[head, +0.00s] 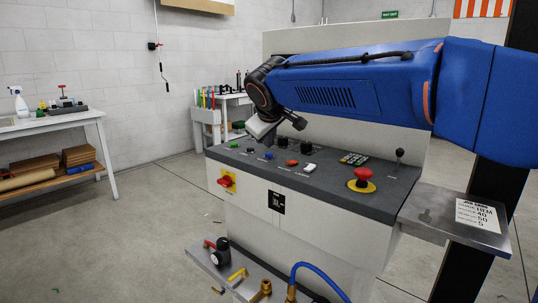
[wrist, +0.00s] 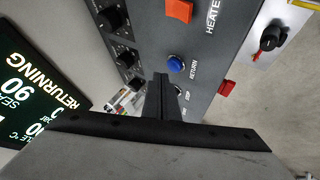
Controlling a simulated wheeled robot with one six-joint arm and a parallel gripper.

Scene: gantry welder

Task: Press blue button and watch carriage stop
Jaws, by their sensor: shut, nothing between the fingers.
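I see no contact, and the height gap cannot be told. In the head view my gripper (head: 266,140) hangs over the back left of the console. A screen (wrist: 35,90) in the wrist view reads RETURNING. I cannot make out a carriage.
An orange rocker (wrist: 180,10) is near the blue button. A workbench (head: 50,125) stands at left, with open floor between.

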